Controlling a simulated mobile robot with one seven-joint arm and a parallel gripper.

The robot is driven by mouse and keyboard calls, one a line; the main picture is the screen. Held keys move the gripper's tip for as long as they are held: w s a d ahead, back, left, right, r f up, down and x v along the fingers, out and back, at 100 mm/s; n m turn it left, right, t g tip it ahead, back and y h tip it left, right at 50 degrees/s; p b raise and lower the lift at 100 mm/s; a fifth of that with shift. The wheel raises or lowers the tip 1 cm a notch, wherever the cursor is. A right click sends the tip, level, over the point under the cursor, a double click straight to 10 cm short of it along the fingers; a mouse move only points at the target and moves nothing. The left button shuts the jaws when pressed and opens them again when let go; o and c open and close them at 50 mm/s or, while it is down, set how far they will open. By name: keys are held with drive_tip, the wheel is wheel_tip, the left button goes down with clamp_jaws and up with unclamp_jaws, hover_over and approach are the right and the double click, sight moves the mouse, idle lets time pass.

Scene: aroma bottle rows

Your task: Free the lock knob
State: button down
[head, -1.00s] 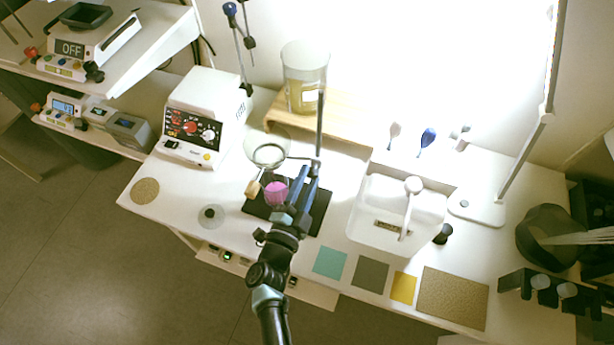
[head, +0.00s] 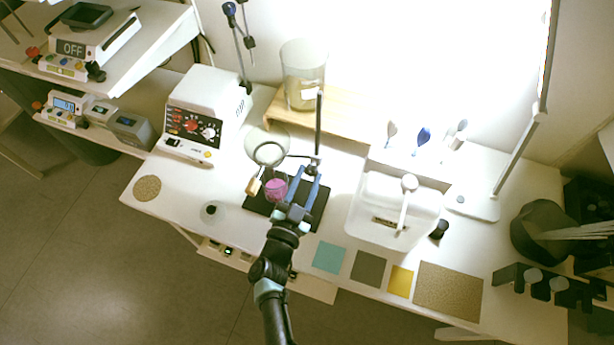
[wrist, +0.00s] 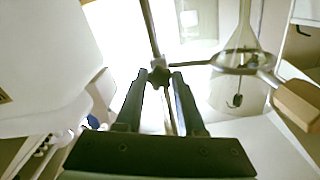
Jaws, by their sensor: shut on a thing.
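The lock knob (wrist: 160,77) is a small dark star-shaped knob on the clamp of the stand's upright rod (head: 318,125). In the wrist view my gripper (wrist: 161,76) has one fingertip on each side of it and is shut on it. In the head view my gripper (head: 308,170) reaches the rod just below the ring's height, and the knob is too small to make out there. The clamp's ring (head: 268,153) carries a clear glass funnel (wrist: 243,40) and has a wooden handle (wrist: 298,103). The stand's black base (head: 257,206) lies below.
A glass with pink contents (head: 276,189) stands on the base, left of my fingers. A white basin (head: 370,232) is at right, a white machine (head: 205,110) at left. A wooden shelf (head: 345,124) with a tall jar (head: 303,75) is behind. Coloured mats lie at front right.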

idle(0.4)
drive_tip(key=c, duration=0.5)
unclamp_jaws()
drive_tip(key=v, duration=1.3)
drive_tip(key=shift+w+r, duration=0.1)
